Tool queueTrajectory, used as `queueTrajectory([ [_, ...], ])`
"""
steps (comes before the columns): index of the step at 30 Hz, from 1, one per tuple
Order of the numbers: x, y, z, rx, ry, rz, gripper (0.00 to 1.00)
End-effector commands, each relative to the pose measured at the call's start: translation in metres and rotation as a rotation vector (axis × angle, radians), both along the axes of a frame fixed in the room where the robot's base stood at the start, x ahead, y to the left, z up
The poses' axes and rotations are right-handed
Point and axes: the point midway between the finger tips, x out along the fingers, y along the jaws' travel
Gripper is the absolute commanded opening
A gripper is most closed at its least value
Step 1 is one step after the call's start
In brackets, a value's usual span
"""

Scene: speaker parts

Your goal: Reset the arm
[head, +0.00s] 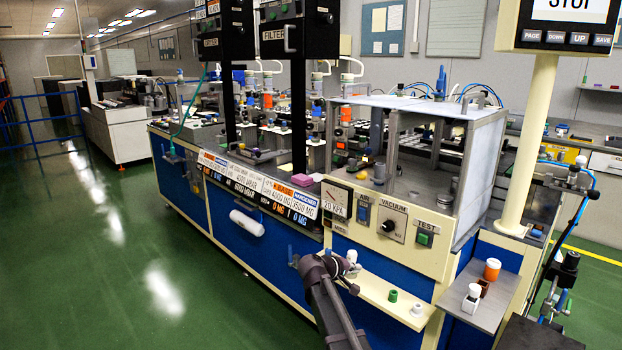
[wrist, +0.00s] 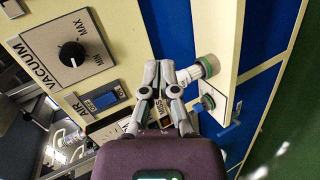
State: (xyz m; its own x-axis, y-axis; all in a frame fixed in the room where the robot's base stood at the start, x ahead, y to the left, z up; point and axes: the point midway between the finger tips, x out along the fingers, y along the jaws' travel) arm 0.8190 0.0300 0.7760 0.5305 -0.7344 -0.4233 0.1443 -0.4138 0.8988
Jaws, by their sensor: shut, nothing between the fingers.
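My gripper (wrist: 160,72) shows in the wrist view with its two grey fingers together, shut and empty. It is in front of the cream control panel and blue cabinet front, near the small cream shelf. In the head view my dark arm reaches up from the bottom middle toward the shelf's left end; the fingers are too small there to make out clearly. A white and green cylindrical part (wrist: 207,66) lies just right of the fingers in the wrist view; I cannot tell whether they touch.
The vacuum knob (head: 388,227) is on the panel above. Green floor at left is clear.

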Motion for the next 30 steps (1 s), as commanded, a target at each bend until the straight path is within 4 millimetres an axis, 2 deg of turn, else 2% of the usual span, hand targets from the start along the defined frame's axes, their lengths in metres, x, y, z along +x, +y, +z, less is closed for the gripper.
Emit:
queueTrajectory([
  [1, -0.022, -0.013, -0.01, 0.056, 0.02, -0.033, 0.0],
  [9, -0.109, -0.048, -0.06, 0.384, 0.143, -0.2, 0.0],
  [13, -0.152, -0.054, -0.079, 0.541, 0.206, -0.272, 0.0],
  [18, -0.203, -0.051, -0.096, 0.735, 0.285, -0.347, 0.0],
  [24, -0.241, -0.043, -0.104, 0.887, 0.348, -0.398, 0.0],
  [30, -0.268, -0.036, -0.107, 1.0, 0.393, -0.43, 0.0],
])
